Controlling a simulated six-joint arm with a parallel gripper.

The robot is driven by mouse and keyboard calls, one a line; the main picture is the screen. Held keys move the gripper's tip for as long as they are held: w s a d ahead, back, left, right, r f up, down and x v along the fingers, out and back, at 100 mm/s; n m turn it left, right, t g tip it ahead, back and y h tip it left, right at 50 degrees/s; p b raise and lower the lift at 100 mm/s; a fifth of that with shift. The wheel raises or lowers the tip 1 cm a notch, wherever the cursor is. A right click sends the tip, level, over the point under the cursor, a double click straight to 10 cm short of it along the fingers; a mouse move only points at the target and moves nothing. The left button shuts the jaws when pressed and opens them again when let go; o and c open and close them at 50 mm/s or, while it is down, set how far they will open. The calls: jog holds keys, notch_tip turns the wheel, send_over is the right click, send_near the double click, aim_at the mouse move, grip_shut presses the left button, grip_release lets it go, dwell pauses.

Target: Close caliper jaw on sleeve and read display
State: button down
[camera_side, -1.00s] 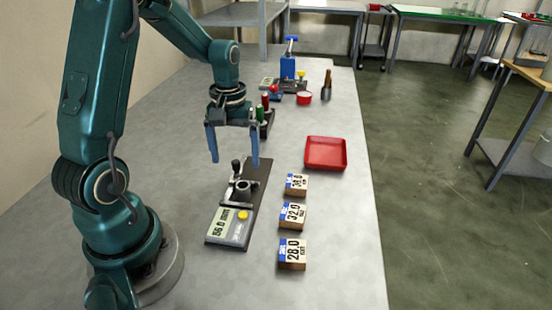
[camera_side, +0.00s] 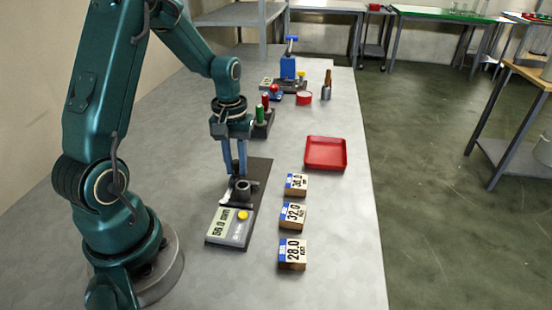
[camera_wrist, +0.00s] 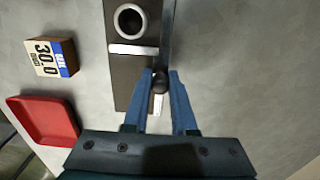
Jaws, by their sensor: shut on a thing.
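The caliper gauge has a dark base plate (camera_side: 258,172) with a display unit (camera_side: 231,227) at its near end. The display seems to read 56.0 mm; the small digits are hard to make out. The grey, ring-shaped sleeve (camera_side: 243,188) stands upright on the plate and also shows from above in the wrist view (camera_wrist: 130,20). A pale jaw bar (camera_wrist: 132,49) lies beside the sleeve. My gripper (camera_side: 234,173) points down by the sleeve. In the wrist view my gripper (camera_wrist: 162,76) is shut on the black knob (camera_wrist: 159,86) of the caliper.
Blocks marked 28.0 (camera_side: 292,254), 32.0 (camera_side: 292,216) and probably 30.0 (camera_side: 296,185) stand in a row right of the gauge. A red tray (camera_side: 325,154) lies beyond them. Green and red cylinders (camera_side: 262,115) stand behind my gripper. The table's right edge is clear.

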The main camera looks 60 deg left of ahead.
aim_at(234, 181)
jog(key=shift+s+d, duration=1.05)
dwell(2.1)
jog(key=c, duration=0.7)
grip_release()
jog(key=shift+w+a, duration=0.1)
jog(key=shift+r, duration=3.5)
